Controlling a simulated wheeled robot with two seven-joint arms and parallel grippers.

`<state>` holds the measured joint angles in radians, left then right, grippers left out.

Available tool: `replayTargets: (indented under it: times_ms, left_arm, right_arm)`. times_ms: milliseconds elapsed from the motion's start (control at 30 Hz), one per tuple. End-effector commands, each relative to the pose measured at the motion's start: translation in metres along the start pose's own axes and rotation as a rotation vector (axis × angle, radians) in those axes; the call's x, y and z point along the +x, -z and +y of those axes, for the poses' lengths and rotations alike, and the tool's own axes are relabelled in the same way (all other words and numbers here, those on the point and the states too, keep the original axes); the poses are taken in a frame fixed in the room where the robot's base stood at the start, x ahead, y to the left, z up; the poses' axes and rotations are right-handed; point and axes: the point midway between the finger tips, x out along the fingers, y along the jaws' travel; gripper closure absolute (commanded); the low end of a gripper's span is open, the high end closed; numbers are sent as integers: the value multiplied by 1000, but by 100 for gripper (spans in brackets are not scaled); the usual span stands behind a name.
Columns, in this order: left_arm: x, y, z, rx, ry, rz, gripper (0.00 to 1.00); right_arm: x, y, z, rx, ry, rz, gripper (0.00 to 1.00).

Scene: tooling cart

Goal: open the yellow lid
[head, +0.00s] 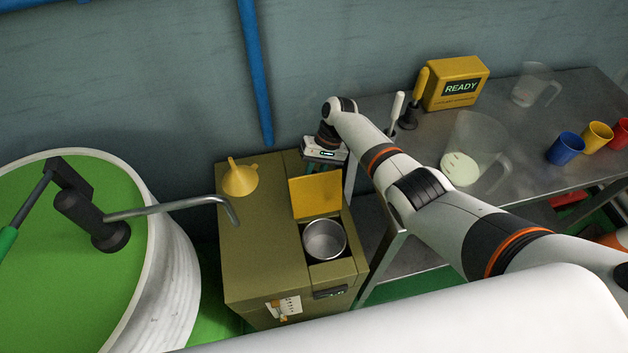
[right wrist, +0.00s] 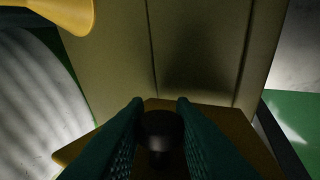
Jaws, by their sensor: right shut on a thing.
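The yellow lid (head: 317,197) on the olive tooling cart (head: 252,255) stands raised at the back edge of an opening. A round metal pot (head: 324,240) shows uncovered in that opening. My right gripper (head: 322,166) is just behind the lid, its fingertips mostly hidden there in the head view. In the right wrist view, the green fingers of my right gripper (right wrist: 160,112) are shut on a black knob (right wrist: 160,128) against the brownish-yellow lid (right wrist: 228,130). My left gripper is out of view.
A yellow funnel (head: 239,178) stands on the cart's top, left of the lid. A large white drum (head: 172,262) with a green top and a bent metal pipe (head: 180,205) is at left. A metal table (head: 520,130) with cups and jugs is at right.

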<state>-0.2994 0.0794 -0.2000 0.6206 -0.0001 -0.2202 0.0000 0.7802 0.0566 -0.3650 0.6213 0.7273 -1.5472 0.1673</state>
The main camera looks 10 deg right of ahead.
Motion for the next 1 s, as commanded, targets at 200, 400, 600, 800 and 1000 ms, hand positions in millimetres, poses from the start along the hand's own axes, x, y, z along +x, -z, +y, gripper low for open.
replayTargets:
  times_ms: [200,400,600,800,1000]
  left_arm:
    - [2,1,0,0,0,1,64]
    - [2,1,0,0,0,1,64]
    - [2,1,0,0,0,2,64]
    - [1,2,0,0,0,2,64]
    - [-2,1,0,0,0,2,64]
  right_arm:
    - [3,3,-1,4,2,19,100]
    - [3,3,-1,4,2,19,100]
    - [2,2,0,3,1,15,57]
    - [1,1,0,2,0,11,57]
    - [-17,0,0,2,0,7,57]
